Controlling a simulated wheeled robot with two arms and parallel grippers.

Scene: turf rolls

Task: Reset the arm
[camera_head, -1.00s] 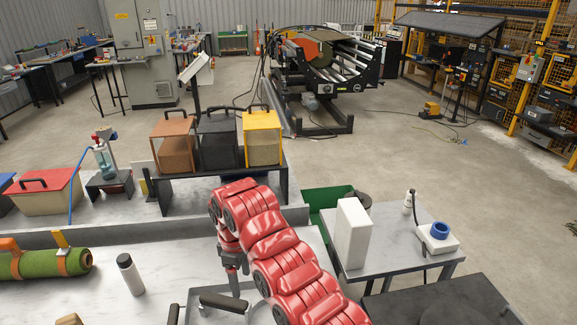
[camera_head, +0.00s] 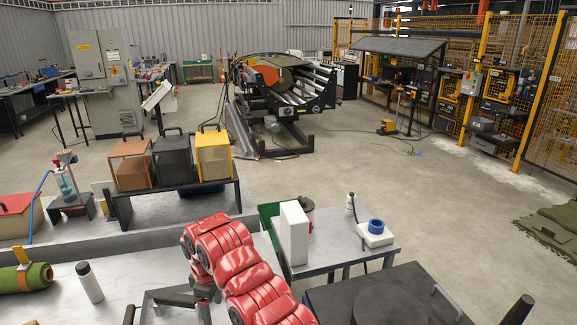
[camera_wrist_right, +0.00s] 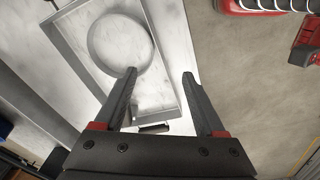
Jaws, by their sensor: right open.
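My red right arm (camera_head: 235,260) comes in from the bottom of the head view and bends down over the grey worktop (camera_head: 125,268). Its fingers cannot be made out there. In the right wrist view my right gripper (camera_wrist_right: 159,73) is open, with its two dark fingers apart and nothing between them. Below the fingers is a shallow metal tray (camera_wrist_right: 172,88) with a round, pale disc or dish (camera_wrist_right: 120,44) in it. My left gripper is not in view.
A white bottle (camera_head: 89,282) and a green roll (camera_head: 25,278) lie or stand at left on the worktop. Three lidded boxes (camera_head: 173,160) stand on a raised rack behind. A side table (camera_head: 330,255) holds a white block (camera_head: 293,233). Open floor (camera_head: 430,185) lies beyond.

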